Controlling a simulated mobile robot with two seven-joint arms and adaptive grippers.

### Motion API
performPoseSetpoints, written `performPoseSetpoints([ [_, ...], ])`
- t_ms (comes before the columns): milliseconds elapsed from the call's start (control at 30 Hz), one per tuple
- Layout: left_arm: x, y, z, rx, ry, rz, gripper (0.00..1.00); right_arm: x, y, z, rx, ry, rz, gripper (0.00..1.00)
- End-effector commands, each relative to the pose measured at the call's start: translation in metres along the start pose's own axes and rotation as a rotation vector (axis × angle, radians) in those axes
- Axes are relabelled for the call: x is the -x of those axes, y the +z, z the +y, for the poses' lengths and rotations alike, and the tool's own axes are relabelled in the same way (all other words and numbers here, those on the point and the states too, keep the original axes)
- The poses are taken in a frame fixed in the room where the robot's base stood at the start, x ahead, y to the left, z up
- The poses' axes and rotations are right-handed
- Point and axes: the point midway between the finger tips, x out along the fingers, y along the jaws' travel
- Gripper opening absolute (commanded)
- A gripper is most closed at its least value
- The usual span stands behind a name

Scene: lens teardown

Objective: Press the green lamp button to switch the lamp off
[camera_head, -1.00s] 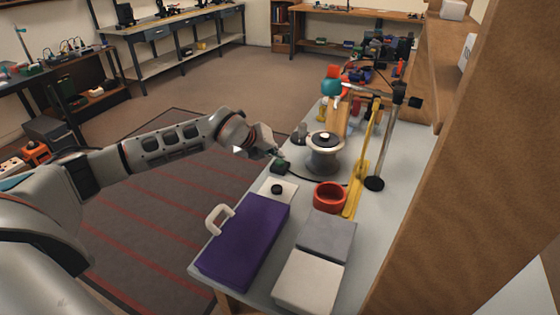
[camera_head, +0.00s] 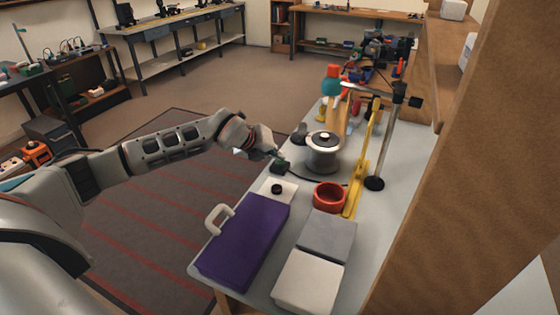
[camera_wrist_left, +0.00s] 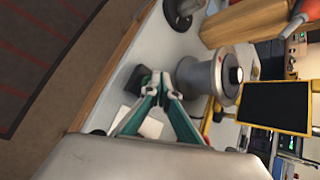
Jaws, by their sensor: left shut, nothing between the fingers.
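The small dark green button box (camera_head: 283,166) sits near the table's left edge in the head view, with a black cable running from it. It also shows in the left wrist view (camera_wrist_left: 138,78), beside the fingertips. My left gripper (camera_head: 276,154) is shut and empty, with its tips just above the box or at it. In the left wrist view its teal fingers (camera_wrist_left: 161,78) meet in a point. I cannot tell whether the tips touch the button. My right gripper is not in view.
A grey spool-shaped stand (camera_head: 322,155) is close behind the box. A red ring (camera_head: 329,196), a white card with a black disc (camera_head: 278,189), a purple case (camera_head: 243,240) and grey and white boxes (camera_head: 325,235) lie nearer. A metal stand (camera_head: 388,140) rises at right.

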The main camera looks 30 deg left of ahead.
Motion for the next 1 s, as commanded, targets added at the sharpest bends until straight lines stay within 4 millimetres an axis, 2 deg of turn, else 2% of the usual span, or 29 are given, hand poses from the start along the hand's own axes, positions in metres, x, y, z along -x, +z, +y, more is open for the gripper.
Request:
performPoseSetpoints([
  [800,-0.0034,-0.0040,0.0026,0.000,0.001,0.004,0.00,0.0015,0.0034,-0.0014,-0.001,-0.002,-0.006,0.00],
  [1000,0.0021,-0.0003,-0.0018,0.000,0.000,0.003,0.00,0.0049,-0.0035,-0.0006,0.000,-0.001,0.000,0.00],
])
